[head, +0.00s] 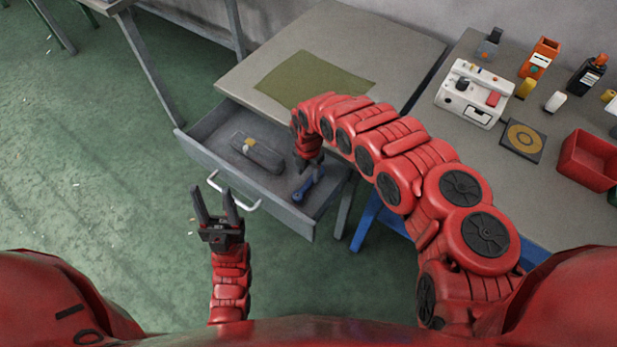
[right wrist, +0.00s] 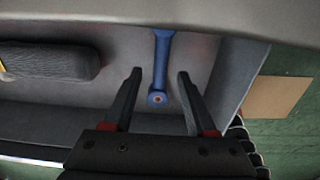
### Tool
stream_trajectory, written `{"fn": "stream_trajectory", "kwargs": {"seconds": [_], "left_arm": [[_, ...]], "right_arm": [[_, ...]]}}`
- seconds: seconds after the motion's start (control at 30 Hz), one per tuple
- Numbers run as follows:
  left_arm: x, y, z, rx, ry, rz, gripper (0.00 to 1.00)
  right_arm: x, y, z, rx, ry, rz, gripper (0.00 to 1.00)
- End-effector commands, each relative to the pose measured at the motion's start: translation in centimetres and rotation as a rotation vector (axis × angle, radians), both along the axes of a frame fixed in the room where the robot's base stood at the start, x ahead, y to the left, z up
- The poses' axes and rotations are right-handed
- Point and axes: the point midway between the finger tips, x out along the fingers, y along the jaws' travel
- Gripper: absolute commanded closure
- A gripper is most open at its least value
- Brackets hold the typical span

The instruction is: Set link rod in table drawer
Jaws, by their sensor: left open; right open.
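The blue link rod (head: 308,186) lies in the right part of the open table drawer (head: 196,153). In the right wrist view the rod (right wrist: 161,68) runs away from me, with its ringed near end between and beyond the fingertips. My right gripper (right wrist: 160,75) is open, its fingers apart on either side of the rod and not seen touching it. In the head view the right gripper (head: 310,165) reaches down into the drawer and partly hides the rod. My left gripper (head: 217,192) is open and empty in front of the drawer handle.
A dark elongated object (head: 257,154) with a yellow piece lies in the drawer's middle. The table (head: 400,48) above has an olive mat (head: 345,83). The right table holds a white device (head: 474,93), a red bin (head: 588,160) and bottles. Green floor is free at left.

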Motion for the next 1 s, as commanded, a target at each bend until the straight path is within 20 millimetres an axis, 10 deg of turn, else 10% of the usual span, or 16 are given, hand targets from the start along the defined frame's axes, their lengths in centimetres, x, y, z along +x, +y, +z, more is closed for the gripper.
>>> {"fn": "stream_trajectory", "kwargs": {"seconds": [0.43,1.0], "left_arm": [[0.0,0.0,0.3,0.0,0.0,0.0,0.5],[0.0,0.0,0.3,0.0,0.0,0.0,0.5]], "right_arm": [[0.1,-0.2,7.3,-0.003,-0.001,-0.002,0.43],[0.0,-0.1,7.9,-0.001,0.0,-0.001,0.43]]}}
